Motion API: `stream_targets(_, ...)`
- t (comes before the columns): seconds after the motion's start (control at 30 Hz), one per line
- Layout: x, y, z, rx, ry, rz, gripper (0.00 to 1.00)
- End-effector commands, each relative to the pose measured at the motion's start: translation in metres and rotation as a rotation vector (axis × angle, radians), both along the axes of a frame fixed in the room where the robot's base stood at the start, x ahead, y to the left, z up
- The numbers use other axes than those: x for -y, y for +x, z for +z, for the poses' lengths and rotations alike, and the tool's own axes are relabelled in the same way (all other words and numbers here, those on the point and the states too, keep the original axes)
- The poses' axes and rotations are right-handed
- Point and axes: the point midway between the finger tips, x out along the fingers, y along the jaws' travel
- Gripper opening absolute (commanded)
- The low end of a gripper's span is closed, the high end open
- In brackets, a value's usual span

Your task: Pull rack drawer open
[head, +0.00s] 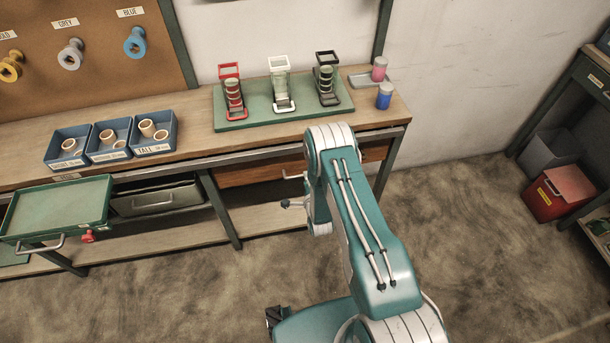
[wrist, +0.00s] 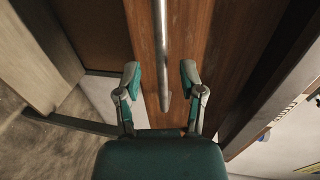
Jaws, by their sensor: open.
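A wooden drawer (head: 250,171) is under the bench top in the head view, with its front flush and seemingly shut. Its silver bar handle (head: 292,177) shows left of my arm, which hides part of the drawer. In the wrist view the drawer front (wrist: 193,30) fills the middle, and the handle (wrist: 161,45) runs down between my fingers. My gripper (wrist: 160,75) is open, with one finger on each side of the handle's line and gaps to both. In the head view my gripper (head: 291,204) is small, just below the handle.
The bench top (head: 200,118) carries blue bins (head: 110,140) and a green mat (head: 262,117) with three spool stands. A green tray (head: 60,205) sticks out at the left beside a grey drawer (head: 155,198). A bench leg (head: 221,210) stands left of my gripper. The floor in front is clear.

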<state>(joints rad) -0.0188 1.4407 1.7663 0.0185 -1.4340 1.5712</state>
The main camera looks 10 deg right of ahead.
Motion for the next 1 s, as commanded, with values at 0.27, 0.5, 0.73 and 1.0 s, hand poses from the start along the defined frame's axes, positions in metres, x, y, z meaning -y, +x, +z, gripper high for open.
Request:
stream_targets(0.27, 0.0, 0.027, -0.005, 0.001, -0.001, 0.0, 0.51)
stream_targets(0.5, 0.0, 0.029, -0.006, 0.0, -0.001, 0.0, 0.51)
stream_targets(0.73, 0.0, 0.029, -0.006, -0.001, -0.001, 0.0, 0.0)
stream_targets(1.0, 0.0, 0.028, -0.007, -0.004, -0.001, 0.0, 0.0)
